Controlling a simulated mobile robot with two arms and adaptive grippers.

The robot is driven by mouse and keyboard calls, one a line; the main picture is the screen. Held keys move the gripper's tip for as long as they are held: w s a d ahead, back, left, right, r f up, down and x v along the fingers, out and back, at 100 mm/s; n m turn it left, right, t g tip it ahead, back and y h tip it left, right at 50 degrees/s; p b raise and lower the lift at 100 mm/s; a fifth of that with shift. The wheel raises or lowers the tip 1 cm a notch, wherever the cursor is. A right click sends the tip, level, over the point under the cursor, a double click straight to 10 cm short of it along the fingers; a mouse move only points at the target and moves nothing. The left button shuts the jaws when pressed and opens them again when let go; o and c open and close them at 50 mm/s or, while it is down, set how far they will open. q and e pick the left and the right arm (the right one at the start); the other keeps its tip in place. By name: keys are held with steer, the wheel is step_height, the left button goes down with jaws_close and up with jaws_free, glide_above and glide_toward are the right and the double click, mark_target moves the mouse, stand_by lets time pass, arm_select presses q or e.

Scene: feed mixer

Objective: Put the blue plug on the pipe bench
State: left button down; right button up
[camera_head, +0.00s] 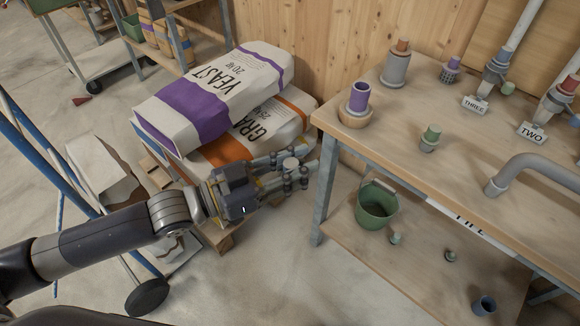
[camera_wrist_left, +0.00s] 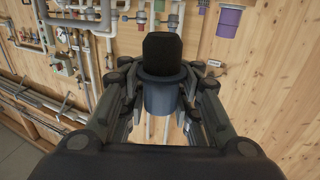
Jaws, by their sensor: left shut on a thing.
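My left gripper (camera_head: 297,172) is shut beside the left end of the pipe bench (camera_head: 385,150), apart from it, near the feed sacks. In the left wrist view a blue-grey plug (camera_wrist_left: 160,97) with a dark collar and black top sits between the fingers of my left gripper; I take it as the blue plug. In the head view the fingers mostly hide it. The bench has a pale wooden top and a lower shelf. My right gripper is not in view.
A purple plug in a wooden cup (camera_head: 357,103), a grey holder (camera_head: 396,67) and a green plug (camera_head: 430,137) stand on the bench top. A grey bent pipe (camera_head: 530,168) lies at right. Sacks (camera_head: 215,95) lie behind my arm.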

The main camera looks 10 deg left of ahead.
arm_select(q)
steer(key=shift+w+d+r+m+g+h, duration=0.2)
steer(key=shift+w+d+m+g+h, duration=0.25)
steer(key=shift+d+g, duration=0.2)
steer(key=shift+s+a+r+m+g, duration=0.1)
steer(key=shift+m+g, duration=0.25)
steer(key=shift+g, duration=0.1)
steer(key=shift+s+a+m+g+h, duration=0.1)
steer(key=shift+a+m+g+h, duration=0.3)
steer(key=shift+m+g, duration=0.25)
steer(key=shift+s+a+m+g+h, duration=0.1)
steer(key=shift+a+m+g+h, duration=0.25)
steer(key=shift+g, duration=0.5)
steer(key=shift+s+a+m+g, duration=0.15)
steer(key=shift+a+m+g, duration=0.3)
steer(key=shift+g, duration=0.35)
steer(key=shift+s+a+m+g, duration=0.2)
steer(key=shift+m+g, duration=0.35)
steer(key=shift+g, duration=0.25)
steer(key=shift+a, duration=0.1)
